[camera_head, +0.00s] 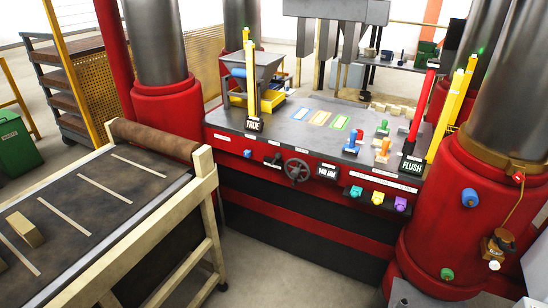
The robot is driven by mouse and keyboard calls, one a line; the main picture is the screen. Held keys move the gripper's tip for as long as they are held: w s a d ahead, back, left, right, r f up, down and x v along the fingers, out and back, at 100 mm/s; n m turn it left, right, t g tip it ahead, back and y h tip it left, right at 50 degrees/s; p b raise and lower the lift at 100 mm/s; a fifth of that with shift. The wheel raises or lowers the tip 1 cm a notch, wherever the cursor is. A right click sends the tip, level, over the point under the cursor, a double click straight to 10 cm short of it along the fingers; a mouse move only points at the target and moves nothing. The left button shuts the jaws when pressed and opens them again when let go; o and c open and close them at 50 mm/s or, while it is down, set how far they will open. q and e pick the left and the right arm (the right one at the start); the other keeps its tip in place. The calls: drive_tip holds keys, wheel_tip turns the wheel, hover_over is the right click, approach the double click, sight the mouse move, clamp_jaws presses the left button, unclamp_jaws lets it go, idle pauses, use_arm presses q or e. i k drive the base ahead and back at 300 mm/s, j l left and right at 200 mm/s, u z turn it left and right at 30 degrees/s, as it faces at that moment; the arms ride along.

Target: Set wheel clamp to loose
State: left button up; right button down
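A dark handwheel (297,171) is mounted on the red front face of the press, left of a small display (328,172) with a number in MM. A small dark lever or handle (274,159) sits just left of the wheel above a white label. It may be the wheel clamp; its setting is too small to read. Neither of my grippers shows in the head view, so nothing is seen touching the wheel or the lever.
Coloured knobs (378,198) sit right of the display. A thick red column (460,215) stands at the right. Floor before the press is clear.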

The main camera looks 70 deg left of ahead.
sight(277, 156)
drive_tip(key=i, duration=0.5)
drive_tip(key=u, duration=2.65)
drive_tip(key=i, duration=0.5)
drive_tip(key=i+l, duration=0.15)
drive_tip(key=i, duration=0.4)
